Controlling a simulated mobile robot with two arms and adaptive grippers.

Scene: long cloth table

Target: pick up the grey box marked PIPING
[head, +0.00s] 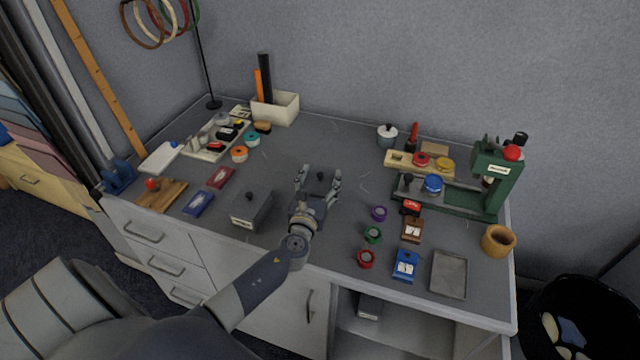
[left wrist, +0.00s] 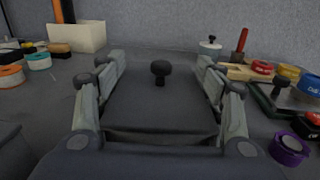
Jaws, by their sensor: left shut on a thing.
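A dark grey box (head: 317,192) with a black knob on its lid is between the fingers of my left gripper (head: 317,179), near the middle of the table. The left wrist view shows this box (left wrist: 160,105) up close, with a finger on each side; the gripper is shut on it. I see no readable marking on it, and I cannot tell whether it is clear of the table. A second grey box (head: 252,211) with a knob and a pale label stands just to its left; the label is too small to read. My right gripper is not in view.
Red (head: 221,177) and blue (head: 199,203) small boxes lie further left. Purple (head: 379,213), green (head: 373,235) and red (head: 366,258) spools stand to the right. A green machine (head: 490,180) is at the right end. The table behind the held box is clear.

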